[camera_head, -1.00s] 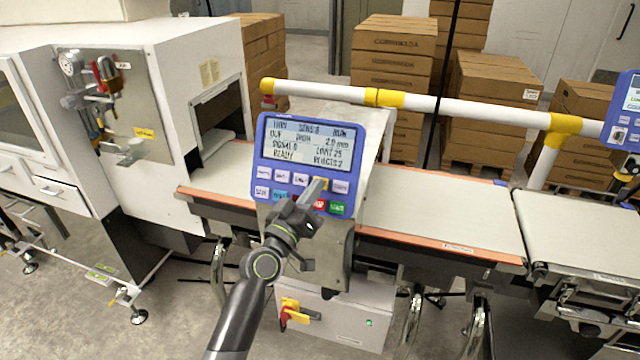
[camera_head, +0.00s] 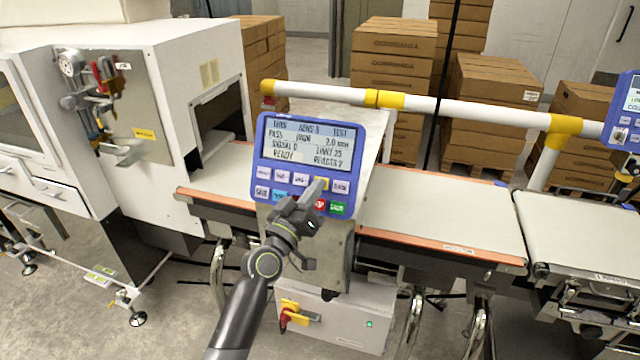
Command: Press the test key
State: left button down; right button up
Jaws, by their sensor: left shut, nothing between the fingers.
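A blue control panel (camera_head: 259,165) with a grey display (camera_head: 307,146) and rows of keys stands tilted at the middle of the conveyor. The display shows "TEST" at its top right and "PASS" at its left. A yellow key (camera_head: 324,183) in the upper key row is partly covered by my left gripper (camera_head: 318,184). The gripper is shut and empty, its fingertips at this key. I cannot tell whether they touch it or stand just off it. The key's label is hidden. My right gripper is not in view.
White, red and green keys surround the fingertips; the green key (camera_head: 338,208) is at lower right. A white rail (camera_head: 470,109) with yellow joints runs behind the belt (camera_head: 440,215). A second blue panel (camera_head: 624,120) is at the right edge. A red-yellow switch (camera_head: 291,312) sits below.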

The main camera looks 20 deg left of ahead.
pick_arm(q)
jog(key=shift+s+r+p, duration=0.35)
jog(key=shift+s+p, duration=0.05)
jog(key=shift+s, duration=0.35)
jog(key=shift+s+a+r+p, duration=0.1)
jog(key=shift+s+r+p, duration=0.25)
jog(key=shift+s, duration=0.4)
jog(key=shift+s+d+r+p, duration=0.1)
jog(key=shift+s+r+p, duration=0.3)
jog(key=shift+s, duration=0.3)
jog(key=shift+s+a+r+p, duration=0.1)
jog(key=shift+s+r+p, duration=0.25)
jog(key=shift+s, duration=0.4)
jog(key=s+r+p, duration=0.1)
jog(key=s+r, duration=0.1)
jog(key=s, duration=0.3)
jog(key=shift+s+r+p, duration=0.2)
jog(key=shift+r+p, duration=0.2)
jog(key=shift+a+f, duration=0.1)
